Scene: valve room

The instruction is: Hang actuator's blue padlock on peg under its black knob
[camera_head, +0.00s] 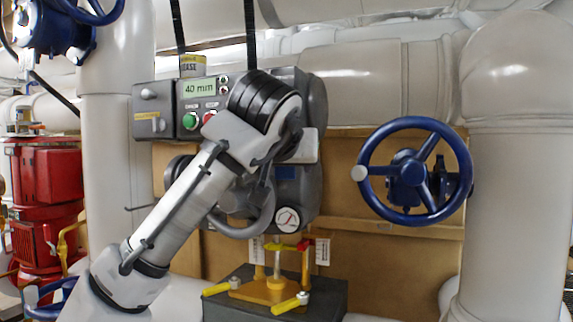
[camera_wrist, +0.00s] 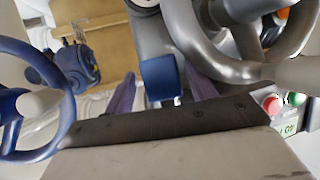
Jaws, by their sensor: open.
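The grey actuator (camera_head: 312,185) stands in the middle of the head view, partly behind my arm. A blue block that looks like the padlock (camera_wrist: 160,78) sits against the actuator's grey body in the wrist view. My gripper (camera_wrist: 158,84) is open, with one purple finger on each side of the blue block; I cannot tell whether either touches it.
A blue handwheel (camera_head: 413,208) stands to the right; it also shows in the wrist view (camera_wrist: 66,90). A control box (camera_head: 160,110) with green and red buttons reads "40 mm".

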